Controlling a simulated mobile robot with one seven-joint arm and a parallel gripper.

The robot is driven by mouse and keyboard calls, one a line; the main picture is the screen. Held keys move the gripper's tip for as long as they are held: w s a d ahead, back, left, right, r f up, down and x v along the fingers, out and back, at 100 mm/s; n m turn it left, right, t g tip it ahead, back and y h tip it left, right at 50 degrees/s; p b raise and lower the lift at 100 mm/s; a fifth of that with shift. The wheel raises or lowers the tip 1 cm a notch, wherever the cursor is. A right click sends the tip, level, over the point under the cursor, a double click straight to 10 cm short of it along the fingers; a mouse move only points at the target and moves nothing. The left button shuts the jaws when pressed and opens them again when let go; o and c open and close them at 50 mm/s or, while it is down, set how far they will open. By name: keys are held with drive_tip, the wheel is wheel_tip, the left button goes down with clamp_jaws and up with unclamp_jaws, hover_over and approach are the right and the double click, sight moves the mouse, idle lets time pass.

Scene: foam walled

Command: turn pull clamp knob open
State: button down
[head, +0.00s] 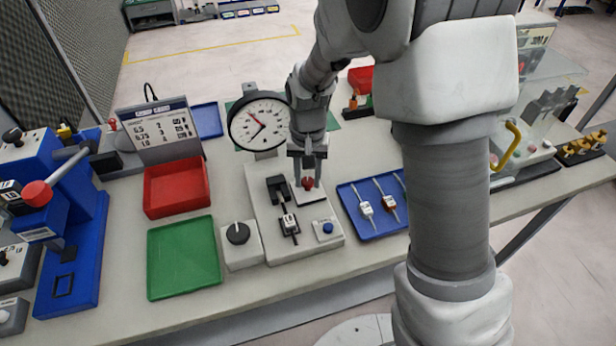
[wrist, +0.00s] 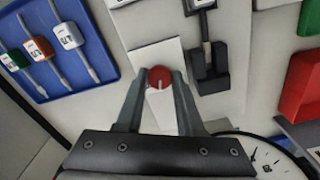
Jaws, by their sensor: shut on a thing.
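The red knob (head: 307,183) stands on a pale plate on the grey fixture base (head: 330,235). My gripper (head: 307,176) points straight down at it. In the wrist view the round red knob (wrist: 160,78) sits between the two fingertips of my gripper (wrist: 161,73), which is shut on it. A pale line shows on the knob's face, pointing down the picture. Next to the knob is a black clamp block (head: 278,188), also in the wrist view (wrist: 208,72), with a small labelled part in front of it.
A dial gauge (head: 260,121) stands close behind my gripper. A blue tray (head: 350,213) with labelled pins lies to the right.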

sight(307, 180)
drive_tip(key=n, duration=0.6)
drive_tip(key=n+p, duration=0.1)
drive_tip(key=n, duration=0.5)
drive_tip(key=shift+a, duration=0.1)
idle(0.4)
drive_tip(key=c, duration=0.5)
unclamp_jaws()
drive_tip(key=shift+r, duration=0.1)
wheel_tip(307, 180, up, 17)
drive_tip(key=shift+r+p, duration=0.15)
drive_tip(key=shift+p, duration=0.8)
